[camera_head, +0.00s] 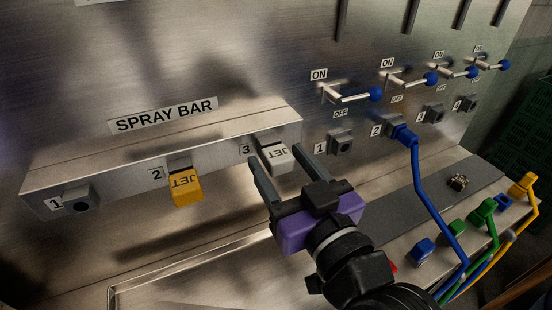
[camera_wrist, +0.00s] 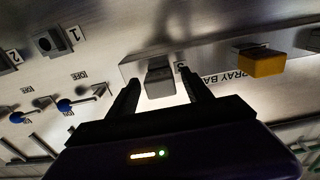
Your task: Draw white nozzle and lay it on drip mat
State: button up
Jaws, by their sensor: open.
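The white nozzle (camera_head: 278,158), marked JET, sits in socket 3 of the spray bar (camera_head: 110,165). My gripper (camera_head: 274,154) is open, with one fingertip to each side of the white nozzle. In the wrist view the nozzle (camera_wrist: 160,80) shows between the two spread fingers of my gripper (camera_wrist: 162,92), with visible gaps beside it. I cannot tell how far the fingertips reach along it. A flat dark grey mat (camera_head: 395,192), which looks like the drip mat, lies on the ledge to the right, partly hidden by my gripper and a blue hose.
A yellow nozzle (camera_head: 185,186) sits in socket 2; socket 1 (camera_head: 82,203) is empty. A blue hose (camera_head: 420,180) hangs from wall port 2. Blue, green and yellow connectors line the ledge's front. Blue-tipped valve handles (camera_head: 375,94) stick out above.

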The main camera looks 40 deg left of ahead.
aim_at(284, 169)
jog(key=shift+c, duration=0.2)
dwell(0.4)
grip_shut()
jog(key=shift+v, duration=3)
